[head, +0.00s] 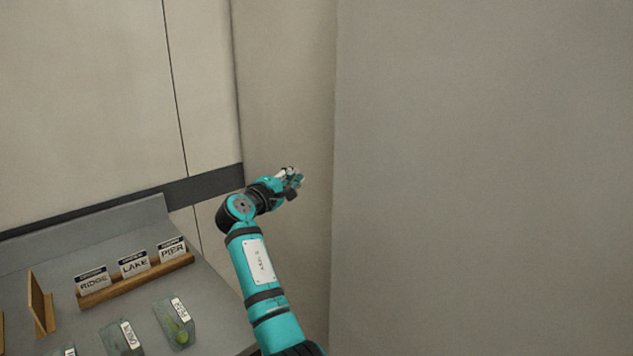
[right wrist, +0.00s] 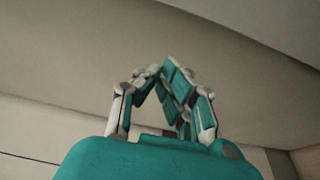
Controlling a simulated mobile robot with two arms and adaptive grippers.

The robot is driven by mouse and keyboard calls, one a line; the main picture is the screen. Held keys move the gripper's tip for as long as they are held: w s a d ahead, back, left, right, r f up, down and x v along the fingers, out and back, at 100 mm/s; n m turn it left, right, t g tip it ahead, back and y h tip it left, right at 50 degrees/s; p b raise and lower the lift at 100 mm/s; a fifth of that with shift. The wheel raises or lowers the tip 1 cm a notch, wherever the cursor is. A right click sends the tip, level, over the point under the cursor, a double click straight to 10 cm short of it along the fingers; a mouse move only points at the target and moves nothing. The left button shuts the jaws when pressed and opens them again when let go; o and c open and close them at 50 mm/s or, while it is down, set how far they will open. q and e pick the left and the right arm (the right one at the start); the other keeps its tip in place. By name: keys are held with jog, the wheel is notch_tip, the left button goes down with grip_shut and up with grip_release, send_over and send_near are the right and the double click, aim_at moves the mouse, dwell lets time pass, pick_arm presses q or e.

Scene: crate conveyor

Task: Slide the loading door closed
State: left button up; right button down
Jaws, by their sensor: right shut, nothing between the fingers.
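My right gripper (head: 293,177) is shut and empty, in front of a narrow beige panel (head: 285,85) in the head view. It also shows in the right wrist view (right wrist: 166,68), fingertips together, with a plain beige-grey surface (right wrist: 60,60) behind them. I cannot tell whether the fingers touch that surface. A large plain grey surface (head: 480,180) fills the right of the head view, with a vertical edge against the beige panel. No handle or rail shows, so I cannot tell which surface is the loading door. My left gripper is not in view.
At the lower left a grey table (head: 215,310) carries a wooden holder (head: 140,282) with cards reading RIDGE, LAKE and PIER. Several clear labelled packets (head: 178,325) lie in front. A dark band (head: 205,186) runs along the panelled wall (head: 90,100).

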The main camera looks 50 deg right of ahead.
pick_arm(q)
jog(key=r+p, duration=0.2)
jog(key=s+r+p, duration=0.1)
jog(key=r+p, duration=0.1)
jog(key=p, duration=0.1)
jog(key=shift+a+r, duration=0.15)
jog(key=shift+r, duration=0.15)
pick_arm(e)
jog(key=s+d, duration=0.2)
jog(key=d, duration=0.7)
jog(key=shift+s, duration=0.15)
